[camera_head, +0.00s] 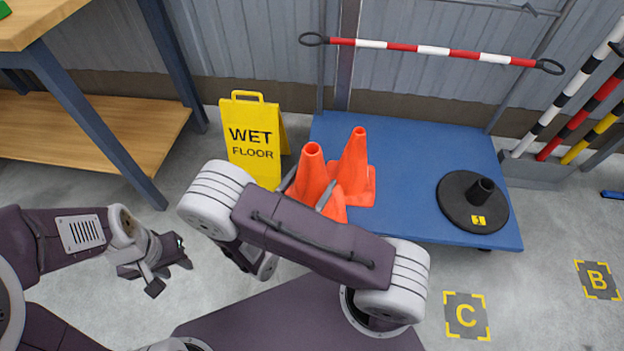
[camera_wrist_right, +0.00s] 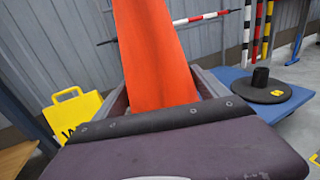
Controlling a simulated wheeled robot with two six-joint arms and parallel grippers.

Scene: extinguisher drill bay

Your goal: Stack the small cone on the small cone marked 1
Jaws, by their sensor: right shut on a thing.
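Two orange cones show side by side in the head view. The farther cone (camera_head: 355,158) stands upright on the blue platform. The nearer cone (camera_head: 311,172) is between the fingers of my right gripper (camera_head: 307,190), which is shut on it. In the right wrist view the held cone (camera_wrist_right: 156,55) rises between the fingers and its top is cut off. My forearm hides part of its base, so I cannot tell whether it touches the platform. No mark 1 is readable on either cone. My left gripper (camera_head: 165,270) is at the left, away from the cones; its finger opening is unclear.
A yellow wet floor sign (camera_head: 252,137) stands left of the cones. The blue platform (camera_head: 420,150) carries a black round base (camera_head: 470,208) at right, with clear space between. A wooden bench (camera_head: 90,125) is at left. Striped poles (camera_head: 575,105) lean at right.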

